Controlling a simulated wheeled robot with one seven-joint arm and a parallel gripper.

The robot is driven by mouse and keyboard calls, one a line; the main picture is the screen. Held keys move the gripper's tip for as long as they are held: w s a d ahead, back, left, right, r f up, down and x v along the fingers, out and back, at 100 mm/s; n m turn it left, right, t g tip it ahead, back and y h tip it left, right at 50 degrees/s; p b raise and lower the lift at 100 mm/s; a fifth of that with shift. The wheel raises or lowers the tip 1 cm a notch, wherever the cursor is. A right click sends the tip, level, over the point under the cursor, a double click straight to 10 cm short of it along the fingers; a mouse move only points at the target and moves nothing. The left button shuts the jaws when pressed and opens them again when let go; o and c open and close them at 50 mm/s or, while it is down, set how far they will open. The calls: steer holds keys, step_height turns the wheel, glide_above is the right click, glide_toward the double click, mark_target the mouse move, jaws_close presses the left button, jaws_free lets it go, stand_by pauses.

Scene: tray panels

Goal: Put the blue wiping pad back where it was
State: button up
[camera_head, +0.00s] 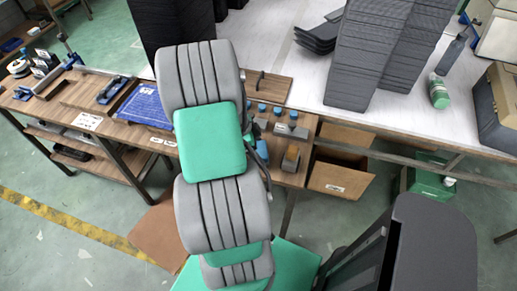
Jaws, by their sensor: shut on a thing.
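My gripper (250,137) is only partly in view, as dark parts at the right edge of my grey and green arm. A blue piece, seemingly the blue wiping pad (262,150), shows beside these dark parts, over the right part of the wooden bench. My gripper is shut on it. Its fingertips and most of the pad are hidden behind my arm, so I cannot tell whether the pad touches the bench.
The wooden bench (60,105) holds a blue tray or mat (147,105) left of my arm. An open cardboard box (340,175) sits below. Stacks of dark panels (365,50) stand on the white table.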

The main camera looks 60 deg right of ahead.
steer(key=shift+f+b, duration=0.5)
steer(key=shift+f, duration=0.1)
steer(key=o, duration=1.1)
steer(key=shift+r, duration=0.15)
steer(key=v, duration=0.8)
steer(key=w+a+r+n+t, duration=0.2)
steer(key=w+a+r+n, duration=0.2)
steer(key=w+a+n, duration=0.35)
steer(key=w+a+r+n+t, duration=0.3)
steer(key=w+a+n, duration=0.35)
steer(key=a, duration=0.25)
steer(key=a+r+n, duration=0.1)
steer(key=a+n, duration=0.4)
steer(key=a, duration=0.1)
steer(key=a+r+n+t+y, duration=0.1)
steer(key=a+r+n, duration=0.1)
steer(key=a+n, duration=0.3)
steer(key=a+r+n+t+y, duration=0.1)
steer(key=a+n, duration=0.3)
steer(key=a, duration=0.3)
steer(key=shift+s+r+n+b, duration=0.2)
steer(key=shift+s+n+b, duration=0.15)
steer(key=shift+n, duration=0.05)
